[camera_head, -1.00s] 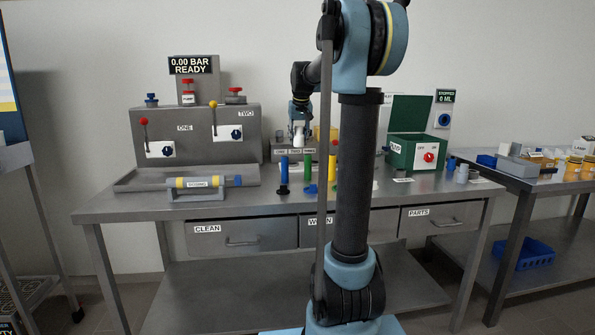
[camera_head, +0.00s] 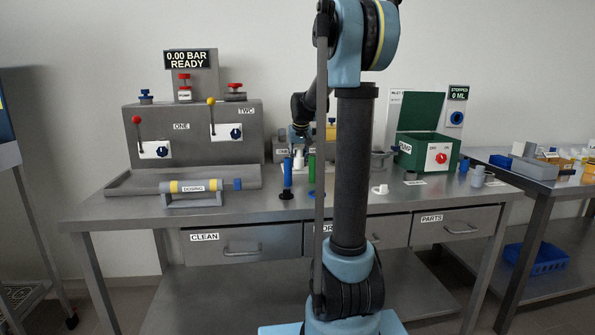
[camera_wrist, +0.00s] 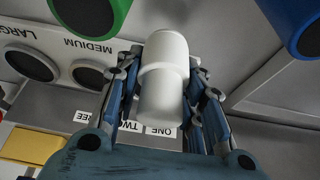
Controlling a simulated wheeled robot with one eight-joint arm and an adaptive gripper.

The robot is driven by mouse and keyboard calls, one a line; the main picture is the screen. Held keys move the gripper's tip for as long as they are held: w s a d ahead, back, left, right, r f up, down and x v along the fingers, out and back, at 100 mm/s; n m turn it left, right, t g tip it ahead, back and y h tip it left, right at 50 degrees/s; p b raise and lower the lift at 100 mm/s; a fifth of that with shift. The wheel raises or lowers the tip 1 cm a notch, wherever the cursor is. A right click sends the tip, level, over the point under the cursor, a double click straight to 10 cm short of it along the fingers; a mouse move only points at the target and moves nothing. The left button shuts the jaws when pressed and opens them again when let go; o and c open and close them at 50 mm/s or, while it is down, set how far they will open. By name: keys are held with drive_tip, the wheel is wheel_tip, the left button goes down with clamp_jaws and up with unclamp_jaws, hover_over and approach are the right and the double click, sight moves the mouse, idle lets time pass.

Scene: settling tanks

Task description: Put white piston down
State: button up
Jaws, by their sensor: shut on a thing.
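The white piston (camera_wrist: 163,78) is a smooth cylinder with a stepped rim, held between the fingers of my gripper (camera_wrist: 165,95) in the wrist view. In the head view the white piston (camera_head: 299,159) shows small behind the blue and green uprights, under my gripper (camera_head: 300,143). My gripper is shut on it. Below it in the wrist view is a grey surface with ONE, TWO and THREE labels (camera_wrist: 160,130). Whether the piston touches anything beneath cannot be told.
A blue cylinder (camera_head: 287,173) and a green cylinder (camera_head: 312,168) stand close in front. A dosing cylinder (camera_head: 197,187) lies on a cradle at left. A green pump box (camera_head: 425,150) stands at right. My arm column hides part of the bench.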

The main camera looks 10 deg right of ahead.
sight(298, 167)
drive_tip(key=shift+f, duration=2.05)
drive_tip(key=o, duration=1.1)
